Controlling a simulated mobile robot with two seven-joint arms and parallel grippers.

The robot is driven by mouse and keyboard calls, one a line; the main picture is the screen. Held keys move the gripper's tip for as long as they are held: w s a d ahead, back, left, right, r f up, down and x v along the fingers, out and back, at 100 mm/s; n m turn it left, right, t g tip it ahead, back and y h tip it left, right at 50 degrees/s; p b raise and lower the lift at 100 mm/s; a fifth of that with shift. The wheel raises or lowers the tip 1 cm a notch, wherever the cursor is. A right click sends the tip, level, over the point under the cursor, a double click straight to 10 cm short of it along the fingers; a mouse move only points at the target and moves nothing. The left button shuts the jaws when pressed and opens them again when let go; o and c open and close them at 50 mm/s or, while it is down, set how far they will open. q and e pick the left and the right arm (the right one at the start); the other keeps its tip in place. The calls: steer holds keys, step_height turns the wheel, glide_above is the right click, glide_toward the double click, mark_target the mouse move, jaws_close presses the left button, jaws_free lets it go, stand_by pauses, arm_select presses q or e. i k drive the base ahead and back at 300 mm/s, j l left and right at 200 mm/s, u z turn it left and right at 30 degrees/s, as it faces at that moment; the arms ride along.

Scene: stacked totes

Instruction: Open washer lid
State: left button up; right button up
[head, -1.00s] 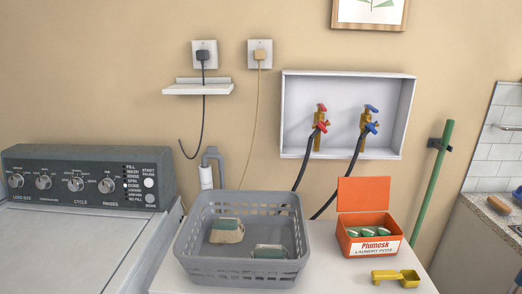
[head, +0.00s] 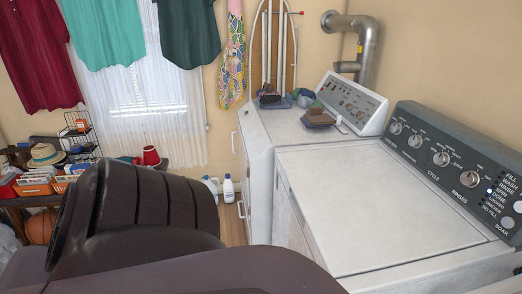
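The washer (head: 480,262) stands at the right in the head view, with a dark control panel (head: 452,160) of knobs and buttons along its back. Its pale lid (head: 375,200) lies flat and looks closed. A large dark part of my own arm fills the lower left and covers the area in front of the washer's near left corner. Neither of my grippers shows in this view.
A second white machine (head: 262,150) with a white panel (head: 352,100) stands beyond the washer, with small items on top. A silver duct (head: 357,45) rises behind it. Bottles (head: 228,188) stand on the floor. A cluttered table (head: 30,200) is at the left.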

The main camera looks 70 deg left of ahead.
mark_target(363, 211)
steer(key=u, duration=2)
steer(key=i+j+z, duration=0.1)
steer(key=j+z, duration=0.2)
steer(key=j, duration=0.4)
steer(key=j+z, duration=0.3)
steer(key=j, duration=0.4)
steer(key=i+j+z, duration=0.2)
steer(key=j, duration=0.35)
steer(key=i+j+z, duration=0.15)
steer(key=i+j, duration=0.05)
steer(key=j, duration=0.1)
